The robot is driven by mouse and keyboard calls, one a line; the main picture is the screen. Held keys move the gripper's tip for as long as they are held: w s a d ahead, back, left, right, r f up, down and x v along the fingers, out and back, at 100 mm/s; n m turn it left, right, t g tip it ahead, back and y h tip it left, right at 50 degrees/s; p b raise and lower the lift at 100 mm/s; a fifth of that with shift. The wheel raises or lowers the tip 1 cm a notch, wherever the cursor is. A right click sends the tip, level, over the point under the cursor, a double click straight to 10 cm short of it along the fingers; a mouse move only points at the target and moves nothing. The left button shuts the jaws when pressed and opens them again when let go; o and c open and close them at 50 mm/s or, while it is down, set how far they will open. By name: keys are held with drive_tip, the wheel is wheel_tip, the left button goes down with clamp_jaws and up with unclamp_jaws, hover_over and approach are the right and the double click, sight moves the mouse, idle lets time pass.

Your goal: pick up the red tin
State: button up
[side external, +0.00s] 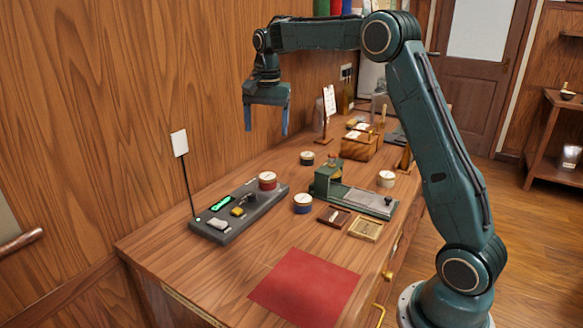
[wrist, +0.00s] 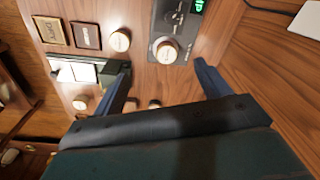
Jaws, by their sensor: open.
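The red tin (side external: 267,180) has a pale lid with a dark mark and sits upright at the far end of the long dark grey device (side external: 240,222). In the wrist view, the tin (wrist: 165,51) shows near the end of that device, between and beyond the fingertips. My gripper (side external: 267,131) is open and empty, pointing down, high above the table and the tin. In the wrist view, its two dark blue fingers (wrist: 162,68) are spread wide and touch nothing.
A red mat (side external: 305,284) lies in front. The wooden wall is close behind.

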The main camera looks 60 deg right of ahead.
drive_tip(key=w+d+f+m, duration=0.2)
drive_tip(key=w+d+f, duration=0.1)
drive_tip(key=d+f, duration=0.1)
drive_tip(key=shift+w+f+g, duration=0.2)
drive_tip(key=shift+f+g, duration=0.2)
drive_tip(key=shift+f, duration=0.15)
hover_over(267, 177)
drive_tip(key=shift+f, duration=4.3)
drive_tip(key=shift+f, duration=0.1)
drive_tip(key=shift+w+d+f, duration=0.1)
drive_tip(key=shift+f, duration=2.4)
drive_tip(key=shift+c, duration=0.3)
drive_tip(key=c, duration=1.1)
drive_tip(key=shift+r, duration=0.15)
